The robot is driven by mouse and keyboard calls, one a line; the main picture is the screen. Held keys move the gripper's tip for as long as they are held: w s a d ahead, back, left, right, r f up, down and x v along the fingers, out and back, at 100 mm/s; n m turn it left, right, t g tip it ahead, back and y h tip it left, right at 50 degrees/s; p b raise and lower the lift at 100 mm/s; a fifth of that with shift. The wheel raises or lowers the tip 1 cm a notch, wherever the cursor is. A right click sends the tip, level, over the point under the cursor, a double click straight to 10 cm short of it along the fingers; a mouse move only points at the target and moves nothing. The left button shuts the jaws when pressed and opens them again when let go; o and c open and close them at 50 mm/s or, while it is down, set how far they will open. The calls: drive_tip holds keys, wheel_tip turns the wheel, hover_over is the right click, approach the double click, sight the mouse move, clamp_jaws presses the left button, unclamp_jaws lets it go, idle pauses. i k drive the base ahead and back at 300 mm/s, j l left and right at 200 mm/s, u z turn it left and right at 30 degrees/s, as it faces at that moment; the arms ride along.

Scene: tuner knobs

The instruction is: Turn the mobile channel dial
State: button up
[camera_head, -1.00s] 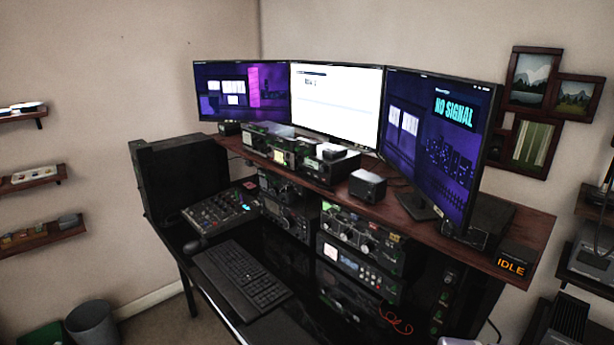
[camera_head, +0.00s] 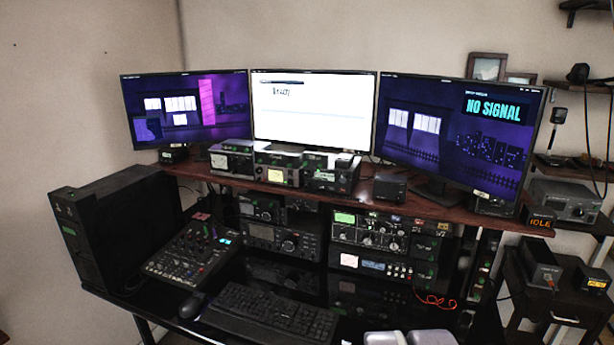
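Several radio units with knobs stand on the desk. One stack (camera_head: 385,240) sits under the right part of the shelf, and another stack (camera_head: 283,238) sits left of it. A row of smaller units with lit meters (camera_head: 275,172) stands on the shelf below the middle monitor. The knob labels are too small to read, so I cannot tell which one is the mobile channel dial. My gripper is not in view. Two pale rounded shapes at the bottom edge are probably parts of my arm.
A mixer (camera_head: 192,252), a mouse (camera_head: 191,306) and a keyboard (camera_head: 272,314) lie on the black desk. A dark computer tower (camera_head: 118,222) stands at left.

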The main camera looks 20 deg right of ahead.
sight(343, 178)
drive_tip(key=i+j+z, duration=0.2)
drive_tip(key=i+j, duration=0.4)
drive_tip(key=i+j+z, duration=0.15)
drive_tip(key=i+j, duration=0.4)
drive_tip(key=j, duration=0.15)
drive_tip(key=i+z, duration=0.2)
drive_tip(key=i+l+u, duration=0.1)
drive_tip(key=i+l, duration=0.05)
